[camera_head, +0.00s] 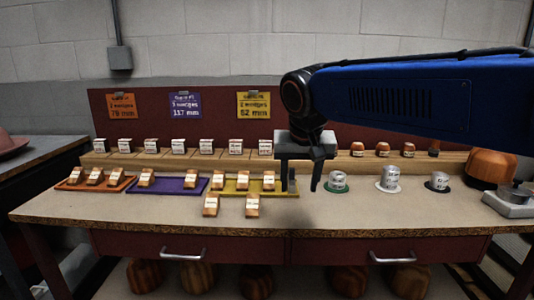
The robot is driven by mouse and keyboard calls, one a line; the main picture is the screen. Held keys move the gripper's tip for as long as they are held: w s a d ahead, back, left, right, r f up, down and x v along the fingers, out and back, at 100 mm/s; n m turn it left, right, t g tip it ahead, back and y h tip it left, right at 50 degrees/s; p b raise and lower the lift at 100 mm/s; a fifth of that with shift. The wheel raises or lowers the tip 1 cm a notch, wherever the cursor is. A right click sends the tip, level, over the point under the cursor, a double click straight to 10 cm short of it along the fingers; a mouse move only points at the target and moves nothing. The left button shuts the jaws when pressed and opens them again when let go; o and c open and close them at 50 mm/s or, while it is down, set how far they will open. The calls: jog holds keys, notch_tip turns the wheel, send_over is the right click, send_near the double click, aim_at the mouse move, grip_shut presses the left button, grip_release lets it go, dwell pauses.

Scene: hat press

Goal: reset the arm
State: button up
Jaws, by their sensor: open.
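My arm (410,95) reaches in from the right, a blue link ending in a dark wrist. The fingers hide a little of the bench and the tray's right end.
Orange (73,185) and purple (168,186) trays hold small wooden blocks. Two loose blocks (211,206) lie in front of the yellow tray. Silver weights (390,178) stand right of the gripper. A scale (512,200) sits at the right end. The bench front is mostly clear.

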jog(key=s+d+f, duration=0.4)
jog(key=s+d, duration=0.1)
jog(key=d, duration=0.2)
jog(key=s+d+f, duration=0.3)
jog(key=s+d, duration=0.3)
jog(key=d, duration=0.1)
jog(key=s+d+f, duration=0.7)
jog(key=s+f, duration=0.4)
jog(key=shift+s, duration=0.35)
